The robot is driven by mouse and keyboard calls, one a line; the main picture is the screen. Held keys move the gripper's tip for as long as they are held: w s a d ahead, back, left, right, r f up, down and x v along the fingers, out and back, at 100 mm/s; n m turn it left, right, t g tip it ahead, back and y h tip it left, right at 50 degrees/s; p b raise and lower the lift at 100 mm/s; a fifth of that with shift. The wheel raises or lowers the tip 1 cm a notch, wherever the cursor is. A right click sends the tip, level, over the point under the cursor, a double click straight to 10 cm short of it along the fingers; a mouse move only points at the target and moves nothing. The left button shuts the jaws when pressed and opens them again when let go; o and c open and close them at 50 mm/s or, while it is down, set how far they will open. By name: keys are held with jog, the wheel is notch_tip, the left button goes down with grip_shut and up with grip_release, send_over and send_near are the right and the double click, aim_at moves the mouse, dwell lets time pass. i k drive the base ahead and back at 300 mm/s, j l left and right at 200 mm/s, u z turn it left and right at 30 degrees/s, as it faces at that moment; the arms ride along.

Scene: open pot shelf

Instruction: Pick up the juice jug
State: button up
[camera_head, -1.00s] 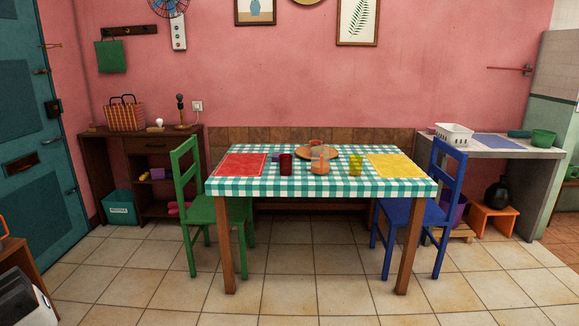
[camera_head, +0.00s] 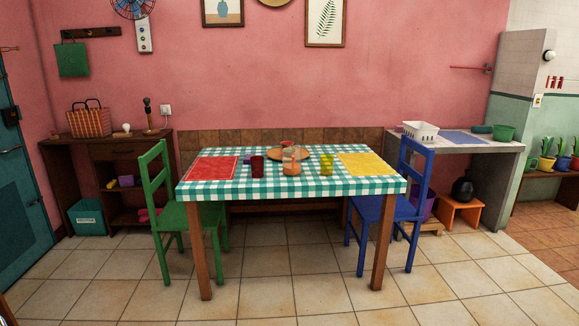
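The juice jug (camera_head: 291,161) looks like a clear vessel with orange contents. It stands upright on the table (camera_head: 300,188), which has a green and white checked cloth. A dark red cup (camera_head: 257,166) stands to its left and a yellow cup (camera_head: 326,165) to its right. A round brown tray (camera_head: 302,153) with a small reddish item lies just behind the jug. My gripper is not in view.
A green chair (camera_head: 160,205) stands at the table's left and a blue chair (camera_head: 412,200) at its right. The tiled floor (camera_head: 330,305) in front is clear. A grey counter (camera_head: 470,147) stands at right, a brown sideboard (camera_head: 105,150) at left.

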aim_at(291, 154)
jog(key=i+j+z, duration=0.1)
jog(key=i+j, duration=0.5)
jog(key=i, duration=0.15)
jog(key=i+j+z, duration=0.15)
jog(key=i+j, duration=0.5)
jog(key=i+j+z, duration=0.1)
jog(key=i+j, duration=0.6)
jog(key=i+j+z, duration=0.15)
jog(key=i+j, duration=0.5)
jog(key=j, duration=0.15)
